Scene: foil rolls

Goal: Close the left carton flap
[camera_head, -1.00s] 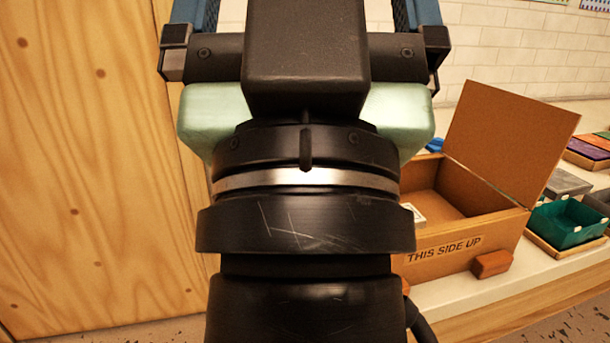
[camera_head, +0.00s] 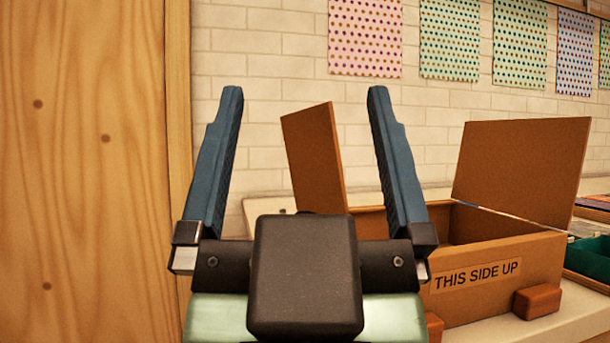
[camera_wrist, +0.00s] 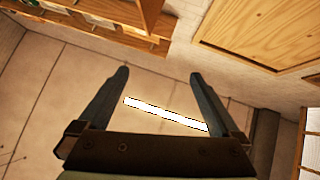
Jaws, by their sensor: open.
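The brown cardboard carton (camera_head: 560,262) stands on the counter at right in the head view, marked "THIS SIDE UP". Its left flap (camera_head: 313,158) stands up and leans outward to the left, between my fingers in the picture. Its right flap (camera_head: 524,170) also stands open, leaning right. My gripper (camera_head: 305,93) is open and empty, its two blue fingers pointing up. The right finger overlaps the carton's left end; I see no contact, and the depth gap is unclear. The wrist view shows the open gripper (camera_wrist: 158,74) but not the carton.
A tall wooden panel (camera_head: 85,150) fills the left side. Two reddish-brown blocks stand against the carton's front, one clear at right (camera_head: 538,301). A green bin (camera_head: 590,256) sits right of the carton. A white brick wall with dotted posters (camera_head: 365,38) is behind.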

